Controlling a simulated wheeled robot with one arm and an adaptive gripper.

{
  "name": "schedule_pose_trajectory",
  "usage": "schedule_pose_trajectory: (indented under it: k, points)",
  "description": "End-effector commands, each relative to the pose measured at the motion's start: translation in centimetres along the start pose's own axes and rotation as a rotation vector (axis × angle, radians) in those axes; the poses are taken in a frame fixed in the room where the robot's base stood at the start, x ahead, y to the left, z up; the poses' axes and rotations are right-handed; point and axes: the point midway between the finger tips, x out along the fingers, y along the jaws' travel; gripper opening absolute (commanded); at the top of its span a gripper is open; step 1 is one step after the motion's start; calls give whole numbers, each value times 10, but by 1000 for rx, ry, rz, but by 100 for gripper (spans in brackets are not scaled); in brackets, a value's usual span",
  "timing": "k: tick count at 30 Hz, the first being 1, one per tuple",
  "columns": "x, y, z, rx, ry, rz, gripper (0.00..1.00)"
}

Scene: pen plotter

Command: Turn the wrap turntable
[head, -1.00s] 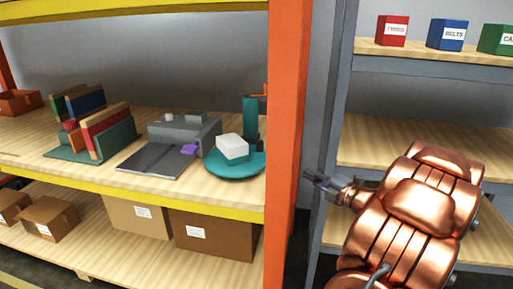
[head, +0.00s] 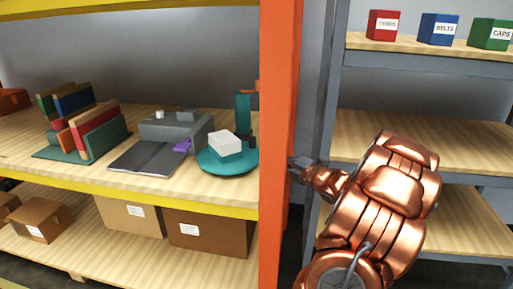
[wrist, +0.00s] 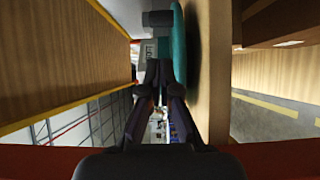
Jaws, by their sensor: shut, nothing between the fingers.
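The wrap turntable (head: 212,166) is a round teal disc on the wooden shelf at the left of the orange post in the head view. A white-topped box (head: 226,144) sits on it, and a teal column stands behind it. In the wrist view a teal round edge (wrist: 180,60), which looks like the turntable, shows just beyond my fingers. My gripper (head: 292,162) is shut and empty, at the orange post's right edge in the head view, apart from the turntable. Its fingers are close together in the wrist view (wrist: 159,66).
The orange post (head: 279,120) stands between my gripper and the turntable in the head view. A grey machine (head: 170,128) with a dark flat plate is left of the turntable. Cardboard boxes (head: 208,236) fill the lower shelf. The right rack's middle shelf (head: 400,130) is bare.

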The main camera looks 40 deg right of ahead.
Motion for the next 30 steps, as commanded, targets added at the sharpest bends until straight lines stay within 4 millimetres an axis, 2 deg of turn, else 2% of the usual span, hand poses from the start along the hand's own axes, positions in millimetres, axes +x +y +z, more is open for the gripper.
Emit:
schedule_pose_trajectory:
  k: [3, 21, 30]
  points:
    - [16, 0, -2, -1, 6, 2, 0]
    - [87, 1, -2, -2, 4, 2, 0]
    - [105, 0, -1, 0, 1, -1, 0]
